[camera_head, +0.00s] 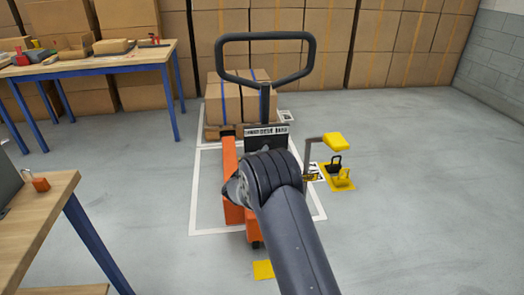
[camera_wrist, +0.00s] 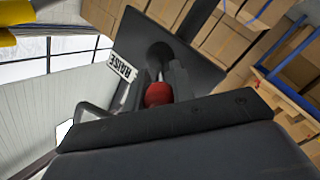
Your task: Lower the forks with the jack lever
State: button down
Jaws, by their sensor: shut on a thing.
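The orange pallet jack (camera_head: 229,163) stands in the middle of the head view, with its dark loop handle (camera_head: 265,36) upright. A dark panel with a white label (camera_head: 268,130) sits at the foot of the handle. In the wrist view the label (camera_wrist: 123,67) reads "RAISE". The jack lever's red knob (camera_wrist: 158,95) is between the dark fingers of my gripper (camera_wrist: 160,84), which is shut on it. In the head view my arm hides the knob and the gripper. The forks are mostly hidden behind the jack body and my arm.
Strapped cartons (camera_head: 224,103) on a wooden pallet (camera_head: 216,130) stand behind the jack. A yellow-topped post (camera_head: 335,141) and a yellow plate with dark and yellow objects are to the right. Workbenches (camera_head: 100,60) stand at left. Floor at right is clear.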

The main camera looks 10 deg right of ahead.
dwell(0.4)
jog(key=c, duration=1.2)
grip_release()
jog(key=p+v, duration=0.1)
jog(key=v, duration=0.9)
jog(key=shift+s+a, duration=0.3)
jog(key=b+x, duration=0.1)
jog(key=x, duration=1)
jog(key=shift+d, duration=0.1)
jog(key=shift+s, duration=0.1)
jog(key=shift+s, duration=0.1)
